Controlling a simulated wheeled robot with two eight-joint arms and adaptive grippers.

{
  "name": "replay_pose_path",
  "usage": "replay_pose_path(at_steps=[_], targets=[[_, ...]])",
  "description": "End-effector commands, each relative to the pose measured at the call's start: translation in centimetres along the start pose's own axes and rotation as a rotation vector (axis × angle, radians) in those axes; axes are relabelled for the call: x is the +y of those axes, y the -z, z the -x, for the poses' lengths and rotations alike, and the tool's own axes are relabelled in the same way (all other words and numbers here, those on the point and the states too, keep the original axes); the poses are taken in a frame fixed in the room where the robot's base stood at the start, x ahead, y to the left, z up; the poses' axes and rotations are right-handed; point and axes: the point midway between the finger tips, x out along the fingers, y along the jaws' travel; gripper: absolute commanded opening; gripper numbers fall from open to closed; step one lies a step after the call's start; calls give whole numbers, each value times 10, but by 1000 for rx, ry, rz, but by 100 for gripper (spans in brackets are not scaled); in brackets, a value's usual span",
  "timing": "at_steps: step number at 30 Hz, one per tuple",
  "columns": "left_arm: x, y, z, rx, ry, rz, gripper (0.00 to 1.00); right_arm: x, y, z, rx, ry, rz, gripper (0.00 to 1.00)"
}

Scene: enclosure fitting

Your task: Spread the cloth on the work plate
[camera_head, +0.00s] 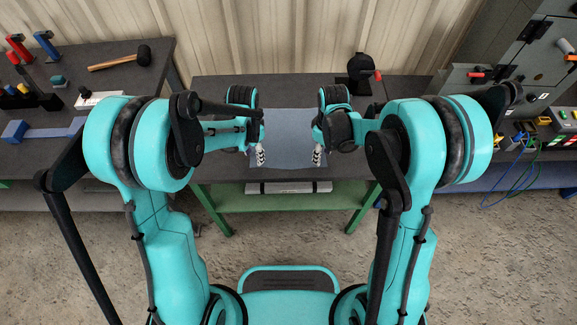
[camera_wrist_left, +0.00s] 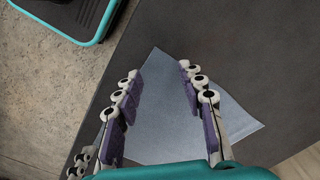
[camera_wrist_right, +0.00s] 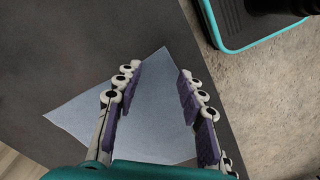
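The grey-blue cloth (camera_head: 289,135) lies on the dark bench top (camera_head: 290,90), looking mostly flat, with its front edge near the bench's front edge. A separate work plate is not clearly distinguishable. My left gripper (camera_head: 260,156) is over the cloth's front left part. In the left wrist view its fingers (camera_wrist_left: 158,72) are apart, with cloth (camera_wrist_left: 165,120) visible between and below them. My right gripper (camera_head: 318,156) is over the front right part. In the right wrist view its fingers (camera_wrist_right: 160,72) are also apart above the cloth (camera_wrist_right: 155,120). The forearms hide parts of the cloth's sides.
A black device with a red knob (camera_head: 362,75) stands at the bench's back right. A left table holds a hammer (camera_head: 120,60) and tools. A panel with switches and cables (camera_head: 530,140) is at right. A white item (camera_head: 288,187) lies on the green lower shelf.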

Motion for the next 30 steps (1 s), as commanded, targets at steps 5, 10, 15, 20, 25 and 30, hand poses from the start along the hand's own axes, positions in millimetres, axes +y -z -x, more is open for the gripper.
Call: replay_pose_path(at_steps=[5,10,15,20,25,30], targets=[[0,0,-18,0,0,1,40,0,0,-18,0,0,-1,40],[0,0,-23,1,0,1,40,0,0,-23,0,0,-1,40],[0,0,-23,1,0,1,40,0,0,-23,0,0,-1,40],[0,0,-27,1,0,1,40,0,0,-27,0,0,-1,40],[0,0,-26,0,0,1,21,0,0,-26,0,-1,-1,21],[0,0,-28,0,1,1,0,0,0,-28,0,-1,-1,0]])
